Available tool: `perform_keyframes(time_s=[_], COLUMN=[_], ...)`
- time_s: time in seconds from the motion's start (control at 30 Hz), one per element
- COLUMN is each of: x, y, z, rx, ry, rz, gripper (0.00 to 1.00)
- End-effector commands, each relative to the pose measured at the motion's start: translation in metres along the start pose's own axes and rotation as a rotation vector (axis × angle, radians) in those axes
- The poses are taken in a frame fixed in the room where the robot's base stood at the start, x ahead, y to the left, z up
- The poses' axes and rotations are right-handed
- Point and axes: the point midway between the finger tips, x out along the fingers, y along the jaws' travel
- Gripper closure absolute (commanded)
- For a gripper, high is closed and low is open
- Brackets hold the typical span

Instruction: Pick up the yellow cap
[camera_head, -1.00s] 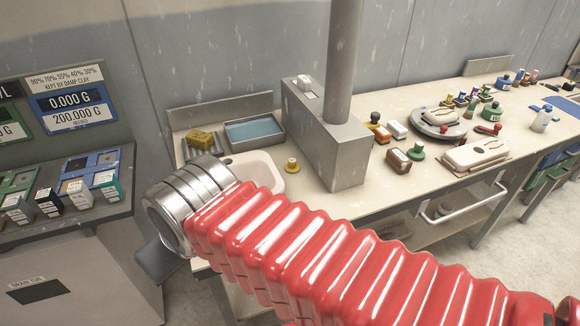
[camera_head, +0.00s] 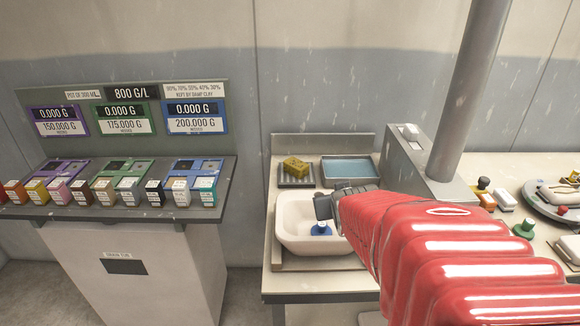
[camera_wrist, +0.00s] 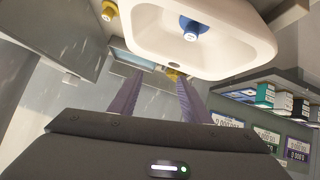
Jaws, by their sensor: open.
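The yellow cap (camera_wrist: 109,11) shows at the top left of the wrist view, upright on the counter beside the white sink (camera_wrist: 150,45), with a pale top. In the head view it is not seen; my red arm covers that part of the counter. My gripper (camera_wrist: 158,78) is open and empty, its two dark fingers apart and clear of the cap. In the head view my dark gripper (camera_head: 327,206) is over the sink's right side.
A blue cap (camera_head: 321,230) stands in the sink. Behind it are a yellow sponge (camera_head: 296,166) on a tray and a blue water tray (camera_head: 350,170). A grey box with a column (camera_head: 412,160) stands right. The scale console (camera_head: 130,212) is left.

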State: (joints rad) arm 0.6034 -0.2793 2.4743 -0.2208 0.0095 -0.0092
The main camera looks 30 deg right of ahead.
Motion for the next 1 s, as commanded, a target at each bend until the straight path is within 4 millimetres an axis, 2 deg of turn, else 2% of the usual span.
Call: perform_keyframes(time_s=[0.03,0.3,0.6,0.77,0.9,1.0], x=[0.011,0.052,0.075,0.076,0.073,0.072], y=[0.015,0.080,0.141,0.160,0.162,0.162], z=[0.003,0.016,0.052,0.086,0.113,0.122], rx=[0.018,0.069,0.155,0.194,0.198,0.198], ry=[0.012,0.123,0.246,0.273,0.256,0.248], rz=[0.018,0.040,0.014,-0.013,-0.027,-0.033], gripper=[0.57,0.57,0.57,0.57,0.57,0.57])
